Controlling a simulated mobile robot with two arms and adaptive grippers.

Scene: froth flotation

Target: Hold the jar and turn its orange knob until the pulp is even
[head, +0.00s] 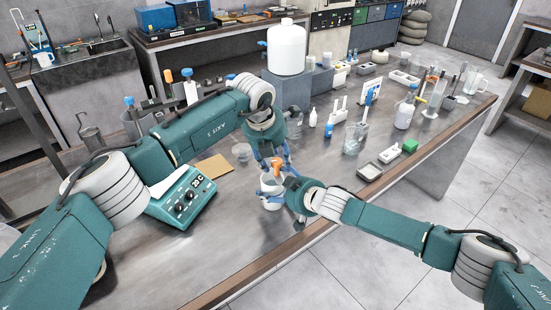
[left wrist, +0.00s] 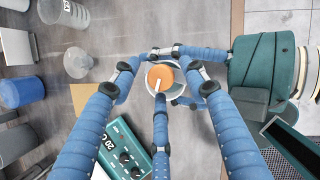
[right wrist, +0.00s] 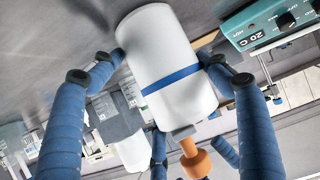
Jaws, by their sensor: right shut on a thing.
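The jar (head: 270,188) is a white cylinder standing on the bench near its front edge. The right wrist view shows a blue band around the jar (right wrist: 165,40). Its orange knob (head: 277,162) sits on top; it also shows in the left wrist view (left wrist: 160,76) and right wrist view (right wrist: 196,162). My right gripper (right wrist: 160,66) is shut on the jar's side, a finger on each side. My left gripper (left wrist: 160,72) is above the jar, its fingers spread around the knob with gaps visible. The pulp inside is hidden.
A teal control box (head: 183,197) stands left of the jar, beside a tan board (head: 214,167). A clear dish (head: 241,152) is behind. A big white bottle (head: 286,48) stands on a grey block.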

